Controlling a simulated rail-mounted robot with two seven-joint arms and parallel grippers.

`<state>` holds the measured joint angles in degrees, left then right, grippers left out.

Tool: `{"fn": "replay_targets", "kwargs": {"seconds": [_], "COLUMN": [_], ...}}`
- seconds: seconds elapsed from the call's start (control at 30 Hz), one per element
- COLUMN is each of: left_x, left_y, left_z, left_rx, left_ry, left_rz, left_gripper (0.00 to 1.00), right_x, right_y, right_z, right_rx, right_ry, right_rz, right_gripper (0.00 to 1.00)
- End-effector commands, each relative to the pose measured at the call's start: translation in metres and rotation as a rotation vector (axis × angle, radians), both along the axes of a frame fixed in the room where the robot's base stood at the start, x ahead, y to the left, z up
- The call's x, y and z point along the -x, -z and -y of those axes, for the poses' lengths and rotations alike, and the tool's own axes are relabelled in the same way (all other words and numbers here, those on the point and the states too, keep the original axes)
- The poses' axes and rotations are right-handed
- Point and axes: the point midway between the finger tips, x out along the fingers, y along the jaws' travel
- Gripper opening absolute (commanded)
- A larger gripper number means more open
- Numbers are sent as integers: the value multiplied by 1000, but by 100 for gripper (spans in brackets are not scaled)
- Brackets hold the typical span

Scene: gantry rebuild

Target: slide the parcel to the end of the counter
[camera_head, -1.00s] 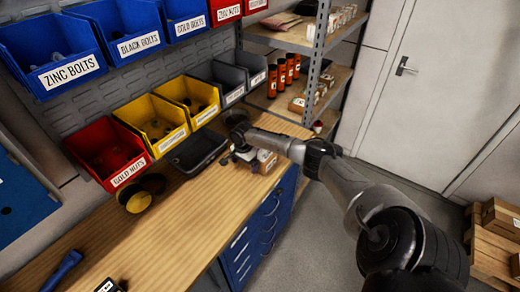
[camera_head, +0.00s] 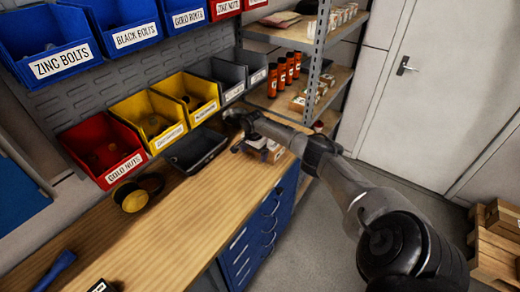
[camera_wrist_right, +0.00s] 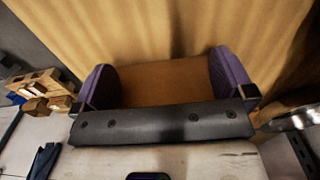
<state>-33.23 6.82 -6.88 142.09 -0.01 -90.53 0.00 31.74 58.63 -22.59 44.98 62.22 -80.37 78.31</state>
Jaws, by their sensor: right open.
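The parcel (camera_head: 274,153) is a small brown cardboard box with a pale label, near the far right end of the wooden counter (camera_head: 170,235). My right gripper (camera_head: 246,146) is low over the counter at the parcel, and my arm hides part of the box. In the right wrist view, a plain brown face of the parcel (camera_wrist_right: 165,86) shows between the two purple-padded fingers of the right gripper (camera_wrist_right: 166,80). The jaws are open; whether the pads touch the box I cannot tell. My left gripper is not in view.
A black tray (camera_head: 196,150) and a yellow-and-black round item (camera_head: 133,198) lie on the counter below the bins. A blue-handled tool (camera_head: 56,268) lies near the front. A metal shelf (camera_head: 318,70) stands beyond the counter's end. The counter's middle is clear.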

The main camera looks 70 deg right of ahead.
Motion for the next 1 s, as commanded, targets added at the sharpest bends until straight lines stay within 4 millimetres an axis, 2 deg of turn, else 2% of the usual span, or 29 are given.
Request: {"fn": "replay_targets", "kwargs": {"seconds": [0.5,1.0], "left_x": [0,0], "left_y": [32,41], "left_z": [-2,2], "left_rx": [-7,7], "left_ry": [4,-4], "left_rz": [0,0], "left_gripper": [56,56], "right_x": [9,13], "right_y": [2,0], "right_z": [32,42], "right_rx": [2,0], "right_ry": [2,2], "right_rz": [-1,0], "right_gripper": [100,100]}}
